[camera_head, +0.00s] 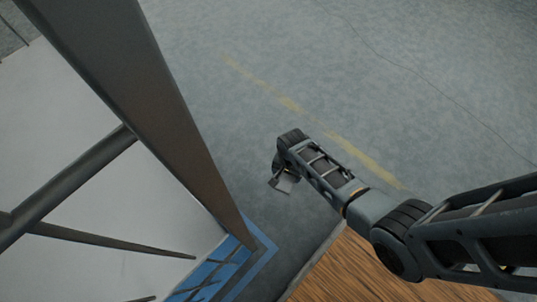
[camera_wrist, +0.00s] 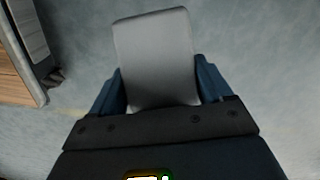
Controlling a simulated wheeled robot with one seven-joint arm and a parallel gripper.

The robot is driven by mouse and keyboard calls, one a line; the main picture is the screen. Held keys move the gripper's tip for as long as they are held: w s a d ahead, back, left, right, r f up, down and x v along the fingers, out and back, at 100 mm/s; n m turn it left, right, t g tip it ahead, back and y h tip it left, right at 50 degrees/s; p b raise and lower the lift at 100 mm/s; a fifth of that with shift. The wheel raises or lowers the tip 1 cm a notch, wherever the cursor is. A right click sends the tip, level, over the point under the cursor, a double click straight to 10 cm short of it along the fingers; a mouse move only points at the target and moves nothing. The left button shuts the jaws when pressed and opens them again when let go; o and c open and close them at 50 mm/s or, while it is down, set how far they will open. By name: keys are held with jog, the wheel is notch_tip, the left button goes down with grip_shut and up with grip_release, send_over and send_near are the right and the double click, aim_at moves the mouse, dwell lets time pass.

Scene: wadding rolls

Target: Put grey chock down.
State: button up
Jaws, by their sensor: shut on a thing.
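The grey chock (camera_wrist: 155,58) is a pale, flat-looking piece with rounded corners. In the wrist view it sits between the two dark blue fingers of my gripper (camera_wrist: 160,92), which is shut on it. In the head view my gripper (camera_head: 284,180) hangs above the grey floor, left of the wooden surface's edge, and the chock (camera_head: 285,184) shows only as a small grey patch at its end. How high it is above the floor, I cannot tell.
A wooden surface (camera_head: 345,275) lies at the lower right, also at the wrist view's left edge (camera_wrist: 15,75). A brown metal post (camera_head: 150,100) and white panel (camera_head: 70,120) stand at left, with blue patterned material (camera_head: 215,270) below. Open floor (camera_head: 400,70) has a worn yellow line.

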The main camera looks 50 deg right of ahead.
jog(key=s+d+f+m+b, duration=0.25)
jog(key=f+m+b, duration=0.2)
jog(key=f, duration=0.35)
jog(key=shift+n, duration=0.25)
jog(key=a+f+b, duration=0.1)
jog(key=a+f, duration=0.1)
jog(key=a, duration=0.1)
jog(key=w+a+f+b, duration=0.1)
jog(key=a+f+b, duration=0.1)
jog(key=a, duration=0.2)
jog(key=a+f+b, duration=0.2)
jog(key=a, duration=0.1)
jog(key=shift+w+a+f, duration=0.2)
jog(key=shift+a+f, duration=0.05)
jog(key=shift+f, duration=0.1)
jog(key=shift+w+a+f, duration=0.1)
jog(key=shift+a+f, duration=0.15)
jog(key=shift+a, duration=0.3)
notch_tip(320, 180, down, 4)
jog(key=b, duration=0.3)
jog(key=shift+r, duration=0.1)
jog(key=o, duration=1.4)
